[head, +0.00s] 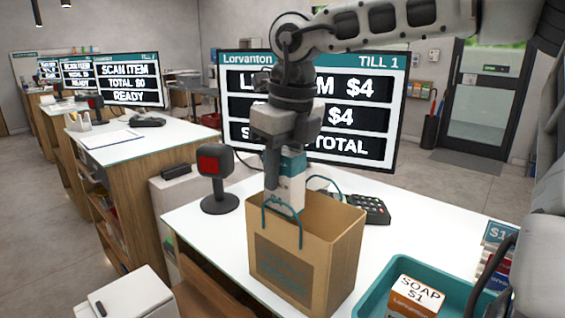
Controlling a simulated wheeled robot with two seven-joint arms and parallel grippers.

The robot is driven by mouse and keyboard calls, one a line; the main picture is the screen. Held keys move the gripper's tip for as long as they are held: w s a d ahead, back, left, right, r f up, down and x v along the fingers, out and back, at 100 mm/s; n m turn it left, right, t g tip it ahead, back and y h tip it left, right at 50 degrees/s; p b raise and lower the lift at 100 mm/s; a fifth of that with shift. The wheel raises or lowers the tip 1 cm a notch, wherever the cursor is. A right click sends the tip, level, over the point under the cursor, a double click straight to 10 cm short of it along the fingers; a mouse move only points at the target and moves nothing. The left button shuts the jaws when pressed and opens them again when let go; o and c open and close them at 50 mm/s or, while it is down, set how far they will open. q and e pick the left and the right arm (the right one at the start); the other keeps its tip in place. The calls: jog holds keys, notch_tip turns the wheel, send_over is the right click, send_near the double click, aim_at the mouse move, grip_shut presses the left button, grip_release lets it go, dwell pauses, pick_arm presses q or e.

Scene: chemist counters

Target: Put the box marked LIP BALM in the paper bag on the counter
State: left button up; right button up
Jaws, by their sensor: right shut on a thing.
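My right gripper (286,160) comes down from the top right and is shut on a white and teal box (290,188). The box is upright over the open top of the brown paper bag (300,255), and its lower end is at the mouth, between the teal handles. I cannot read a label on the box, and the gripper covers part of it. The bag stands upright on the white counter (195,225). My left gripper is not in view.
A till screen (385,85) stands behind the bag, with a scanner (215,175) to the left and a card terminal (368,208) to the right. A teal tray (367,305) holds a box marked SOAP (415,298) at front right.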

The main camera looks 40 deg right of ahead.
jog(key=shift+f, duration=0.35)
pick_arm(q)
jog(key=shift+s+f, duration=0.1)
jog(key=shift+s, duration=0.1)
pick_arm(e)
jog(key=o, duration=1.1)
jog(key=shift+r, duration=0.2)
pick_arm(q)
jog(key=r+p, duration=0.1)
jog(key=p, duration=0.2)
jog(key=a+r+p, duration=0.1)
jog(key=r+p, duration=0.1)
jog(key=p, duration=0.1)
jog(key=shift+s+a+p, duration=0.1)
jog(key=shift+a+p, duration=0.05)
jog(key=shift+p, duration=0.2)
pick_arm(e)
jog(key=r, duration=0.7)
jog(key=s+r, duration=0.1)
jog(key=r, duration=0.7)
jog(key=s+r, duration=0.1)
jog(key=r, duration=0.6)
jog(key=shift+s+d+r, duration=0.1)
jog(key=shift+s+r, duration=0.05)
jog(key=shift+s, duration=0.05)
